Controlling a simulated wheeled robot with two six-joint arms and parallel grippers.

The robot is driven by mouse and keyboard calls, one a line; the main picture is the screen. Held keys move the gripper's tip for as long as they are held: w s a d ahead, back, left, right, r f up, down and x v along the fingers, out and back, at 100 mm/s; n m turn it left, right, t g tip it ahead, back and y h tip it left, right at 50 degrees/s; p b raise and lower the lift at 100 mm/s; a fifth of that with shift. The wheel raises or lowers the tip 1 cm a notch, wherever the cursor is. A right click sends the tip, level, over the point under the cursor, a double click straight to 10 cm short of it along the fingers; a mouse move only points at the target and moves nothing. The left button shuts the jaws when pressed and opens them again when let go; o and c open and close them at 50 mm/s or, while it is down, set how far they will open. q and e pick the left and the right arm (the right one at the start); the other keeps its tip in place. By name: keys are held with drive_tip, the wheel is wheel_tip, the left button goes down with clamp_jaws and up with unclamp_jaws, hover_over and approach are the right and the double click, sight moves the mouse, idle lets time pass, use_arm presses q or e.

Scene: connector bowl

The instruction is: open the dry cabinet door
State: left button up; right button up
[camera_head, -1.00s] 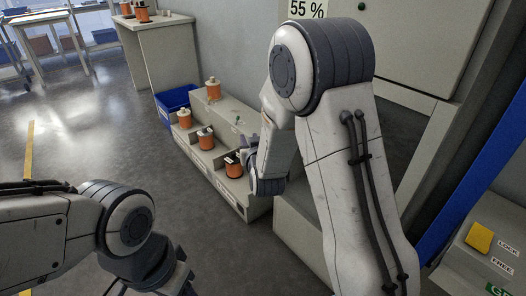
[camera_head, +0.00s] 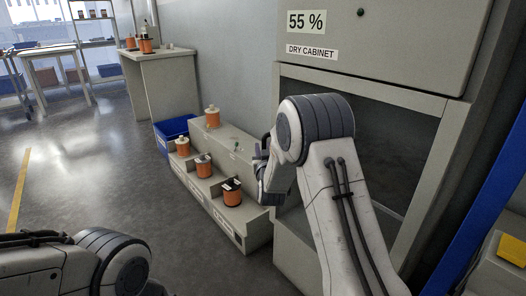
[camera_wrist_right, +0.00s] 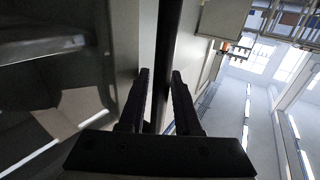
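The dry cabinet (camera_head: 400,30) stands at the right in the head view, with a "DRY CABINET" label and a "55 %" sign. Its door, a dark glass panel in a pale frame (camera_head: 365,92), looks closed. My right gripper (camera_head: 262,150) is at the door's left side, partly hidden by my right arm. In the right wrist view, a dark upright bar, apparently the door handle (camera_wrist_right: 166,50), runs between the two fingers of my right gripper (camera_wrist_right: 161,75). Whether the fingers press on it is unclear. Only part of my left arm shows at the lower left; its gripper is out of view.
A stepped grey rack (camera_head: 240,228) with several orange spools stands left of the cabinet, close to my right gripper. A blue bin (camera_head: 172,130) and a side table (camera_head: 160,55) are behind it. A blue post (camera_head: 480,205) is at the right. The floor (camera_head: 85,175) at left is clear.

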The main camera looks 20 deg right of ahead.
drive_tip(key=shift+w+d, duration=0.1)
drive_tip(key=shift+w, duration=0.3)
clamp_jaws()
idle(1.2)
